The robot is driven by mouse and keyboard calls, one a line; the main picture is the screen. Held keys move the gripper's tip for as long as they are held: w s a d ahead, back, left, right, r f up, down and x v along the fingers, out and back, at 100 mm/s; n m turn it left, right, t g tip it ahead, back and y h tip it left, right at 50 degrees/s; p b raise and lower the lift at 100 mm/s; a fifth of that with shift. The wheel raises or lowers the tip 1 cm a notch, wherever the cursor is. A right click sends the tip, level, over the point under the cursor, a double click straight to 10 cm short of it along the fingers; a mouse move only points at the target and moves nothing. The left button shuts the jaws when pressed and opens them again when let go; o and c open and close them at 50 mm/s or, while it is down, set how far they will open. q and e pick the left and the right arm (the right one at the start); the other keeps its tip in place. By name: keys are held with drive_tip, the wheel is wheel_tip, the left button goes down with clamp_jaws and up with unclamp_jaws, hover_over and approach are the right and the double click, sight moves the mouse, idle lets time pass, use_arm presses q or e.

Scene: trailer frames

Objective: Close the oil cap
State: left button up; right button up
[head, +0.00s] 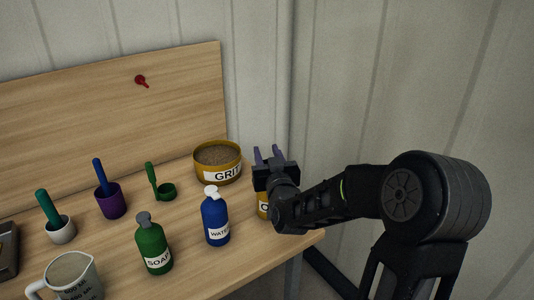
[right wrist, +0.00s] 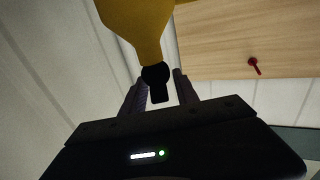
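The oil bottle (head: 262,207) is yellow and stands at the table's right end in the head view, mostly hidden behind my right gripper. In the right wrist view the yellow bottle (right wrist: 137,22) fills the top centre, with its black cap (right wrist: 156,74) at the neck. A short black piece sticks out from the cap; I cannot tell whether the cap is open. My right gripper (head: 267,153) is open, its two purple-grey fingers apart. In the right wrist view the cap appears between the fingers (right wrist: 158,92), with a visible gap on the right. My left gripper is out of view.
A blue water bottle (head: 215,222) stands just left of the oil bottle, and a GRIT bowl (head: 207,173) behind. A green soap bottle (head: 152,245), cups with handled tools and a measuring jug (head: 88,285) stand further left. A wooden backboard (head: 185,110) rises behind the table.

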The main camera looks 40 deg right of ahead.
clamp_jaws()
drive_tip(key=shift+f, duration=0.1)
idle(0.3)
